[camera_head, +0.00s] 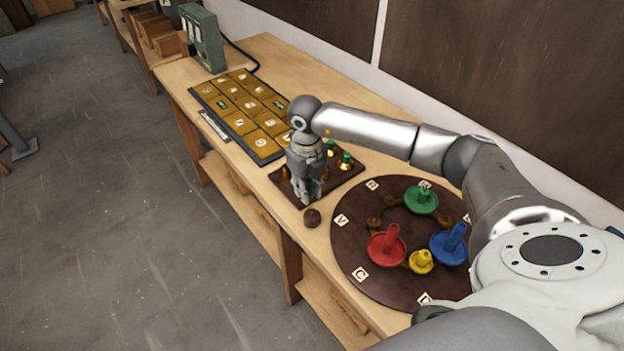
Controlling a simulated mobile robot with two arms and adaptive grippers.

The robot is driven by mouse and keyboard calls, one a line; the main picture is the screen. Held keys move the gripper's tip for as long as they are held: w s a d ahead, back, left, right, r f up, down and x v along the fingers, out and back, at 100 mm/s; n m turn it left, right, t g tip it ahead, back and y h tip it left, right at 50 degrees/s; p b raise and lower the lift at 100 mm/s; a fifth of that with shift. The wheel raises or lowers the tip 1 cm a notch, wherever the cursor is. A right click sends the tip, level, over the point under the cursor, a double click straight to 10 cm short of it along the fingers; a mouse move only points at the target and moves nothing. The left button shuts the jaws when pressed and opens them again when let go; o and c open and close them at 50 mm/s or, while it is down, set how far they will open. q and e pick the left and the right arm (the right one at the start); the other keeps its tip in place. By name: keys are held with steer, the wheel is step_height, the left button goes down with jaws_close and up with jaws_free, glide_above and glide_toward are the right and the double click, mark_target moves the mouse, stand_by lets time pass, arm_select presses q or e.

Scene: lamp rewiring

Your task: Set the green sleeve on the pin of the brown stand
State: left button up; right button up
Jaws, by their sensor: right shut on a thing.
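My right gripper (308,197) points down over the left part of a dark brown board on the bench. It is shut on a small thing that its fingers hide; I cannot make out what. Small brass pieces with green tops (346,159) stand on the board behind it. A small dark brown round piece (312,217) sits just in front of the gripper, near the board's front corner. I cannot tell whether it is the brown stand, and I see no clear pin on it. A green dish-shaped piece (421,200) stands on the round board. My left gripper is out of view.
The round dark board (350,246) has letter tiles and also bears red (386,246), blue (450,245) and yellow (421,262) pieces. A panel of yellow tiles (241,123) and a green box (203,40) lie farther along. The bench's front edge is close to the gripper.

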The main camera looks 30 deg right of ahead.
mark_target(312, 212)
steer(key=shift+d+f+m+b, duration=0.2)
steer(key=shift+d+f+m, duration=0.15)
steer(key=shift+f+m, duration=0.25)
steer(key=shift+d+f+m+b, duration=0.15)
steer(key=shift+d+f+m, duration=0.15)
steer(key=shift+f+m, duration=0.3)
steer(key=shift+f+b, duration=1.65)
steer(key=shift+f, duration=0.95)
steer(key=shift+f+b, duration=0.55)
steer(key=shift+f, duration=0.1)
steer(key=o, duration=0.9)
steer(key=shift+r, duration=0.1)
steer(key=shift+o, duration=0.2)
